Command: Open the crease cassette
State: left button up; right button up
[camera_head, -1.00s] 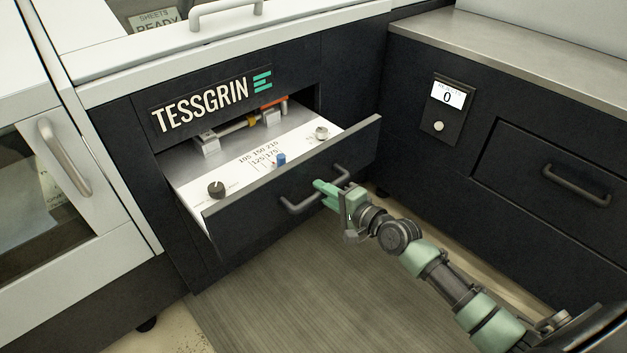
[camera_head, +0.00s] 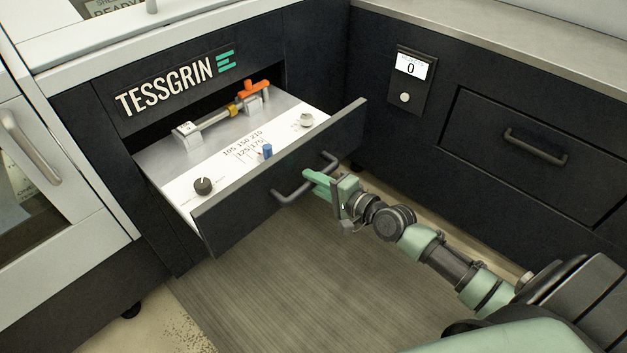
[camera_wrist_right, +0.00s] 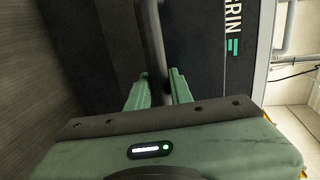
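The crease cassette appears to be the dark-fronted drawer (camera_head: 232,205) under the TESSGRIN sign; it stands pulled out from the machine. Its white top carries a printed number scale, a black knob (camera_head: 203,186), a blue peg (camera_head: 266,151) and a pale knob (camera_head: 306,120). Behind them lies a metal shaft with a yellow band and an orange lever (camera_head: 256,88). My right gripper (camera_head: 312,181) is at the right part of the drawer's bar handle (camera_head: 290,192). In the right wrist view its green fingers (camera_wrist_right: 160,88) close around the handle bar (camera_wrist_right: 151,40). My left gripper is out of view.
A closed drawer (camera_head: 535,145) and a counter panel reading 0 (camera_head: 411,68) are in the right-hand cabinet. A glass-fronted door with a handle (camera_head: 30,148) stands at the left. The grey floor mat (camera_head: 270,290) before the drawer is clear.

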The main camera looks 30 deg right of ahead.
jog(key=shift+o, duration=1.4)
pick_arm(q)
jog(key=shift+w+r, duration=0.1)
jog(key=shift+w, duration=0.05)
pick_arm(e)
jog(key=v, duration=0.8)
jog(key=shift+f, duration=0.1)
